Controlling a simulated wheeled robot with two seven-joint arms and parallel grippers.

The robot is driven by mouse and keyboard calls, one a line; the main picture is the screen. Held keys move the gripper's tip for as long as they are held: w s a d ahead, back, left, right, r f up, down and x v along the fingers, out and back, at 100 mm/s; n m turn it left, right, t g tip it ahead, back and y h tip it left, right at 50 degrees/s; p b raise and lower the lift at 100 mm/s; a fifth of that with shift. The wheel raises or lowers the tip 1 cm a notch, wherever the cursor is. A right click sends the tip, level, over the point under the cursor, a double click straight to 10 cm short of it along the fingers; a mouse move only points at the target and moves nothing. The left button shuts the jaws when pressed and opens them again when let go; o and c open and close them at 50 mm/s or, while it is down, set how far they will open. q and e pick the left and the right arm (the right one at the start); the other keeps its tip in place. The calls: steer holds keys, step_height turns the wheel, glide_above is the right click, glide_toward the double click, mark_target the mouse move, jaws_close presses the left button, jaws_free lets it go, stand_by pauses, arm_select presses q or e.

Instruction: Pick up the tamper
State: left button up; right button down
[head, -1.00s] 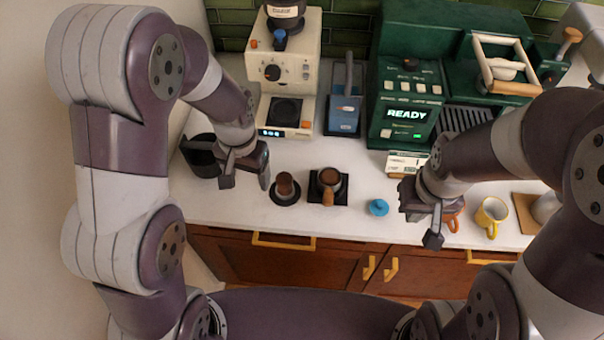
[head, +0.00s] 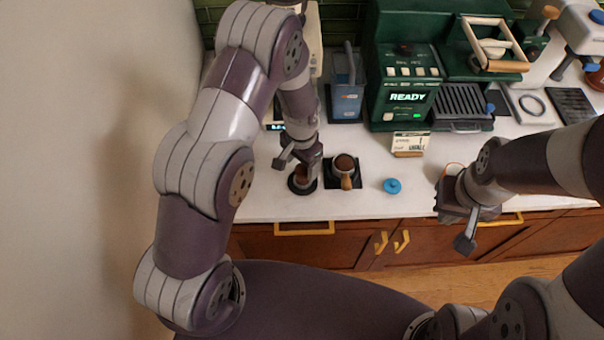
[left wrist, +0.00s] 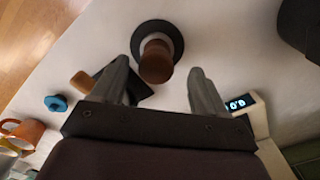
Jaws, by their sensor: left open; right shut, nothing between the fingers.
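The tamper (head: 303,180) stands upright on the counter, with a brown knob-like handle and a dark round base or mat beneath it. My left gripper (head: 297,164) is open just above it and partly hides it in the head view. In the left wrist view the tamper's brown handle (left wrist: 157,62) shows between the two spread fingers, near their tips, with no visible grip on it. My right gripper (head: 454,229) is shut and empty, over the counter's front edge to the right.
A portafilter (head: 346,166) sits on a black stand close to the tamper's right. A blue knob-shaped item (head: 392,186) lies further right. Behind are a blue container (head: 346,100) and a green espresso machine (head: 405,90). An orange mug (left wrist: 28,131) shows in the left wrist view.

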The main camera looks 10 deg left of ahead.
mark_target(303, 168)
arm_select(q)
steer(key=shift+s+d+f+p, duration=0.1)
steer(key=shift+d+f+p, duration=0.05)
steer(key=shift+f, duration=0.5)
steer(key=shift+d+f+p, duration=0.1)
steer(key=shift+f+p, duration=0.05)
steer(key=shift+f, duration=0.8)
arm_select(e)
steer(key=shift+w+d+r, duration=0.15)
steer(key=shift+r, duration=0.55)
arm_select(q)
steer(key=shift+a, duration=0.1)
steer(key=c, duration=1.1)
steer(key=shift+c, duration=0.3)
steer(key=shift+r, duration=0.1)
